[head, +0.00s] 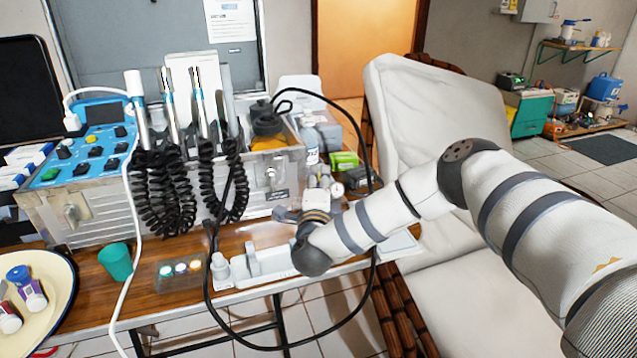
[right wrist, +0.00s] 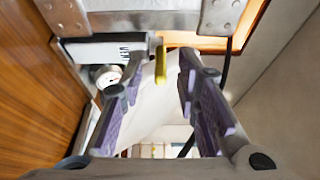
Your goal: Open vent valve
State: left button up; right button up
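The vent valve shows in the right wrist view as a yellow lever (right wrist: 160,63) beside a white block with a partly hidden label that starts "VE" (right wrist: 125,50). The lever lies between the fingertips of my right gripper (right wrist: 162,72), whose purple-padded fingers stand apart with a gap on each side. I cannot tell whether the lever touches a finger. In the head view my right gripper (head: 290,215) is at the right front of the metal dental unit (head: 285,175), and the valve cannot be made out there. My left gripper is not in view.
A round gauge (right wrist: 106,76) sits left of the valve. A black hose (head: 345,330) loops in front of the table near my right arm. A dental chair (head: 435,110) stands at right.

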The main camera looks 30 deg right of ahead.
jog(key=shift+c, duration=0.5)
grip_shut()
